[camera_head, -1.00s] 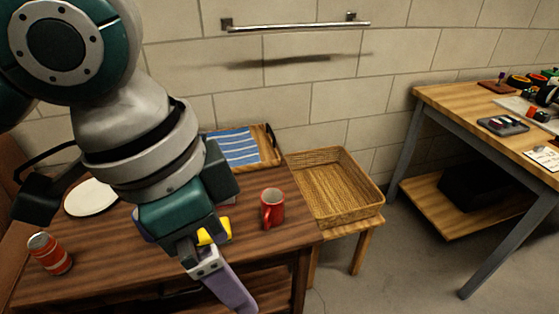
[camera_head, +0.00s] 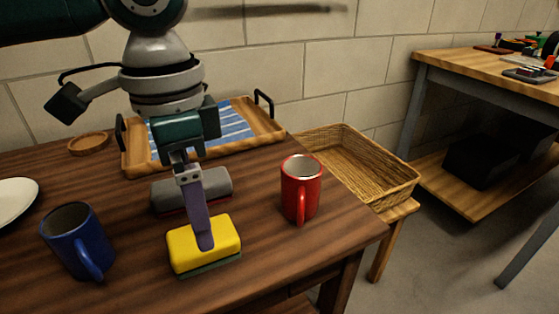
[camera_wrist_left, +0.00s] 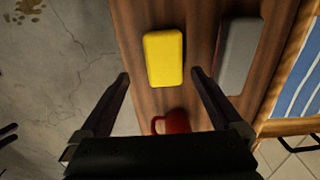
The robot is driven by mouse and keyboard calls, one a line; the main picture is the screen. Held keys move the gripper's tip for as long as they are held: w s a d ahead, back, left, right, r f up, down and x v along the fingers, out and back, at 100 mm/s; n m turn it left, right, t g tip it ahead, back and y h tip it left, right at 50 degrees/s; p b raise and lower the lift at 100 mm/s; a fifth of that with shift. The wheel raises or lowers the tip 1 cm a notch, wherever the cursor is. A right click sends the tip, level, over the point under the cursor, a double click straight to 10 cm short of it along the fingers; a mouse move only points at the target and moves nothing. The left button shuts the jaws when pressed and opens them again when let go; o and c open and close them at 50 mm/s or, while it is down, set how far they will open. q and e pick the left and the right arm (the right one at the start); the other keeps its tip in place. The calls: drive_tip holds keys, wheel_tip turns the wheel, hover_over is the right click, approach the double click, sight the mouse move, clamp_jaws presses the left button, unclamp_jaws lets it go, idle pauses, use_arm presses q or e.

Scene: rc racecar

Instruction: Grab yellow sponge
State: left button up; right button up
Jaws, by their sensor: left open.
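The yellow sponge (camera_head: 203,243) lies on the wooden table near its front edge, with a dark green underside. In the left wrist view, the sponge (camera_wrist_left: 163,58) lies ahead of and between the spread fingers. My left gripper (camera_head: 204,247) points down over the sponge, and one purple finger hides part of it. In the left wrist view the left gripper (camera_wrist_left: 159,76) is open and empty, with its fingers apart from the sponge.
A red mug (camera_head: 301,188) stands right of the sponge, and a blue mug (camera_head: 77,242) stands left. A grey block (camera_head: 205,189) lies just behind. A tray (camera_head: 272,133) with a striped cloth is farther back. A wicker basket (camera_head: 375,185) sits beyond the table's right edge.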

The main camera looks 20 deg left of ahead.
use_arm(q)
drive_tip(key=shift+f, duration=0.85)
drive_tip(key=f+b, duration=0.2)
drive_tip(key=f, duration=0.1)
drive_tip(key=f+b, duration=0.1)
drive_tip(key=f, duration=0.1)
drive_tip(key=shift+w+a+f, duration=0.1)
drive_tip(key=shift+w+a, duration=0.05)
drive_tip(key=shift+a, duration=0.1)
use_arm(e)
wheel_tip(320, 180, down, 4)
drive_tip(key=shift+r, duration=0.1)
use_arm(q)
drive_tip(key=shift+c, duration=0.2)
drive_tip(key=shift+c, duration=0.7)
drive_tip(key=c, duration=1.1)
use_arm(e)
drive_tip(key=shift+a, duration=0.1)
use_arm(q)
drive_tip(key=shift+c, duration=0.2)
